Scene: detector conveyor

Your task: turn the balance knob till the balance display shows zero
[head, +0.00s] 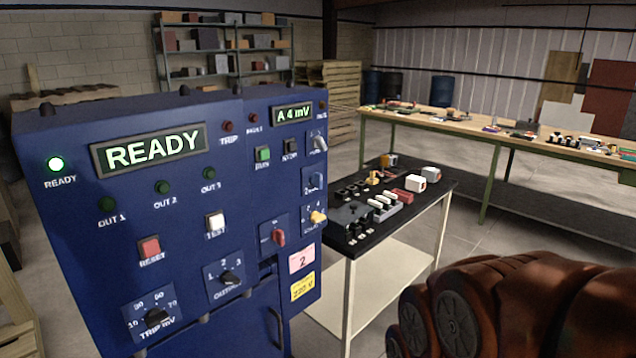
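The blue detector cabinet (80,250) stands at the left of the head view. Below this display are a grey knob (319,143), a blue knob (314,181), a yellow knob (318,217) and a red knob (278,238). Their labels are too small to read, so I cannot tell which is the balance knob. An orange-brown part of my arm fills the lower right, apart from the knobs in the picture. My gripper is not in view.
The large display (152,149) reads "READY" beside a lit green lamp (56,164). A black-topped cart (408,213) with small items stands right of the cabinet. A long workbench (465,121) is behind it. Open floor lies between cart and bench.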

